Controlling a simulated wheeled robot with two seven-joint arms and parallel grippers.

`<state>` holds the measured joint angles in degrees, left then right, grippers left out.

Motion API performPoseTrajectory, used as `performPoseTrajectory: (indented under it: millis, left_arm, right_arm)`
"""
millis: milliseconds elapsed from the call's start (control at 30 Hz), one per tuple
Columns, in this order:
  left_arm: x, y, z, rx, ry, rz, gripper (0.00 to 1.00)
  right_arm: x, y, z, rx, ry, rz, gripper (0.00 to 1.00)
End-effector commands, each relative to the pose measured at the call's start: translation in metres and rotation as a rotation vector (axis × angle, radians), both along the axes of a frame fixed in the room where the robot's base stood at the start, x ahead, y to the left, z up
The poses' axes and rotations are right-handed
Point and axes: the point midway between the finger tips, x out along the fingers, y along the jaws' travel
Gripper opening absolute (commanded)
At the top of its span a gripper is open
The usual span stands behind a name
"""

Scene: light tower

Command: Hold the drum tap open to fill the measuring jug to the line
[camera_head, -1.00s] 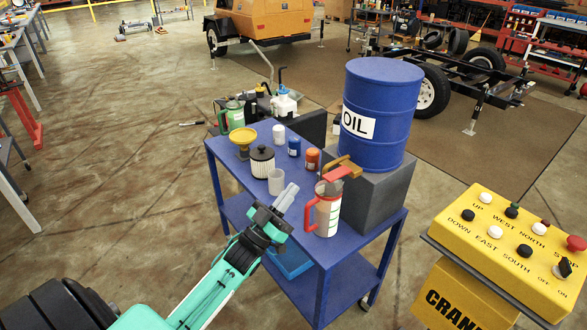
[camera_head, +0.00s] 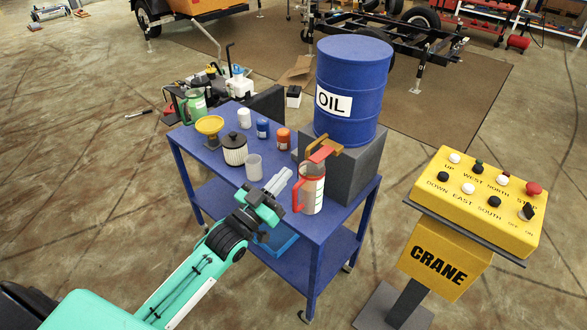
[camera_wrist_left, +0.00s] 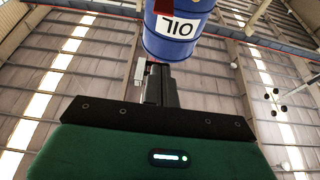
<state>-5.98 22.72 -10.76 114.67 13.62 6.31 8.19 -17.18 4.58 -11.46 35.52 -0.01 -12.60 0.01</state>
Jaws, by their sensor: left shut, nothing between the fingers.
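The blue oil drum (camera_head: 350,90) stands on a dark grey block (camera_head: 360,165) on a blue cart. Its brass-coloured tap (camera_head: 325,141) with a red lever (camera_head: 321,154) sits low on the front. The measuring jug (camera_head: 313,188), pale with a red handle and red marks, stands upright below the tap. Its fill level cannot be made out. My left gripper (camera_head: 283,181) is shut and empty, left of the jug and apart from it, lower than the lever. The left wrist view shows the shut fingers (camera_wrist_left: 153,82) below the drum (camera_wrist_left: 180,42). My right gripper is out of view.
A yellow crane control box (camera_head: 478,200) stands to the right.

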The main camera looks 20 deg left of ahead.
Motion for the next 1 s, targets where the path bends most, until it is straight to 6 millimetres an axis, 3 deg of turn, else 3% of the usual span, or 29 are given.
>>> performPoseTrajectory:
  millis: [567, 700, 1000]
  left_arm:
    - [0.086, -0.031, 0.036, 0.001, -0.001, 0.000, 0.00]
    - [0.084, -0.030, 0.009, 0.002, 0.002, 0.000, 0.00]
    - [0.083, -0.030, -0.009, 0.001, 0.000, 0.000, 0.00]
  right_arm:
    - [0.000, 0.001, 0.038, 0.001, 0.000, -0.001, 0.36]
    - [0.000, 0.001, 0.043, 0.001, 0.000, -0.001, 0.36]
    - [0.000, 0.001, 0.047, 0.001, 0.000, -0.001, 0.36]
